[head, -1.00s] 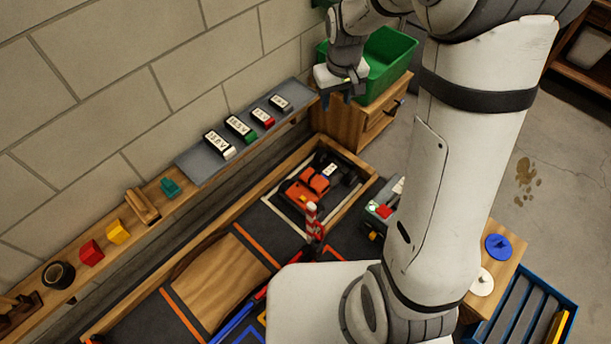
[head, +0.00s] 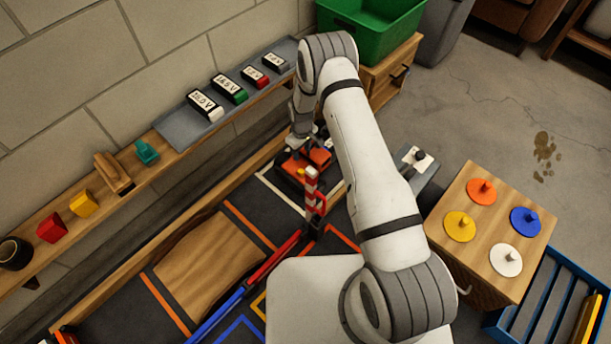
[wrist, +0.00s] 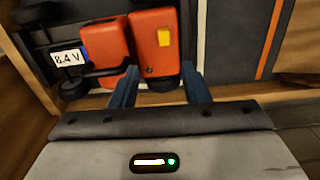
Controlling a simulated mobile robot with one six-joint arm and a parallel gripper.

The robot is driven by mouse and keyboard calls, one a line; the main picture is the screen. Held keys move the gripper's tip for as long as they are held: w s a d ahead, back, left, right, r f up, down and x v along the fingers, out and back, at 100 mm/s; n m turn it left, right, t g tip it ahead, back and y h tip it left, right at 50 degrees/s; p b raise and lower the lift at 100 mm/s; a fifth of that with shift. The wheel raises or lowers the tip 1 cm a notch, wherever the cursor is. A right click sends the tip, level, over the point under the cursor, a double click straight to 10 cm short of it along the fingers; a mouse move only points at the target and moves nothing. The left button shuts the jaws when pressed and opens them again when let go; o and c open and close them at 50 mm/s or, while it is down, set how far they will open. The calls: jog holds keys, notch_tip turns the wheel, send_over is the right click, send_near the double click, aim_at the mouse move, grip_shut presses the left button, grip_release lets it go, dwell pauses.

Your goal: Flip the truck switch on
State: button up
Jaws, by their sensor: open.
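The truck (head: 318,158) is orange-red with black wheels and sits in the far end of the wood-edged track, partly hidden by my arm. In the wrist view the truck (wrist: 112,42) shows two orange body parts and a white label reading 8.4 V. A small yellow piece (wrist: 163,38) stands on the right orange part; it may be the switch, but I cannot tell its position. My gripper (wrist: 160,90) is open and empty, with its dark fingers apart near the truck's lower edge in that view. In the head view my gripper (head: 303,142) hangs over the truck.
A red-and-white striped post (head: 312,186) stands close in front of the truck. A wall shelf with a grey mat (head: 185,127) holds several labelled battery packs. A green bin (head: 372,30) is behind. A wooden stand with coloured discs (head: 487,221) is at right.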

aim_at(301, 171)
jog(key=f+b, duration=0.1)
jog(key=f, duration=0.3)
jog(key=f+b, duration=0.1)
jog(key=f, duration=0.3)
jog(key=f+b, duration=0.1)
jog(key=f, duration=0.3)
jog(key=shift+s+a+f+b, duration=0.15)
jog(key=shift+s+a+b, duration=0.05)
jog(key=shift+s+b, duration=0.15)
jog(key=shift+c, duration=0.5)
grip_shut()
